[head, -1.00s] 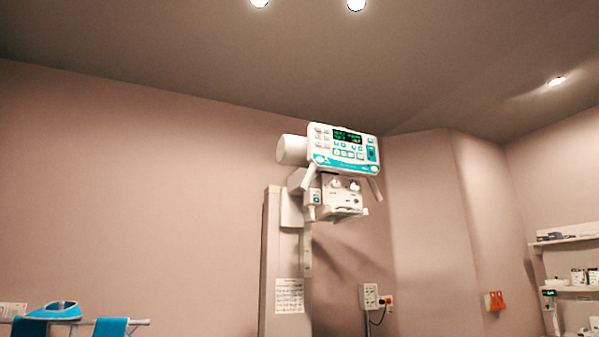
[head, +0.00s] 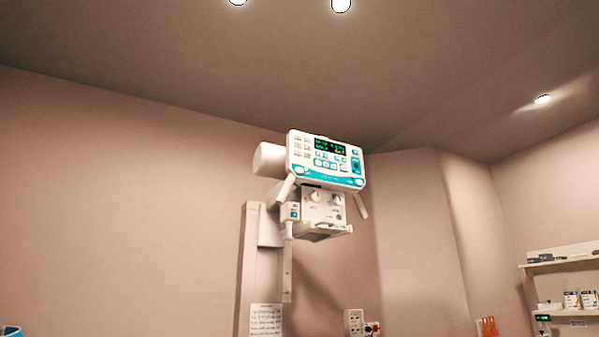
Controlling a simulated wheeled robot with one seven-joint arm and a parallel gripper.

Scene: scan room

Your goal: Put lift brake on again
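The X-ray tube head stands high on a wall column (head: 250,270) in the head view. Its control panel (head: 327,158) has a lit green display, buttons and a teal lower band. Two white handles (head: 285,188) slant down from the panel. Below it is a box with knobs (head: 323,205). A small white unit with a teal switch (head: 294,213) is at the left of that box; I cannot tell whether it is the lift brake or how it is set. My gripper is not in view.
A wall socket box (head: 355,322) is at the bottom, right of the column. Shelves with small boxes (head: 570,300) stand at the far right. An orange item (head: 488,327) hangs near the wall corner. A blue item (head: 11,331) shows at the bottom left.

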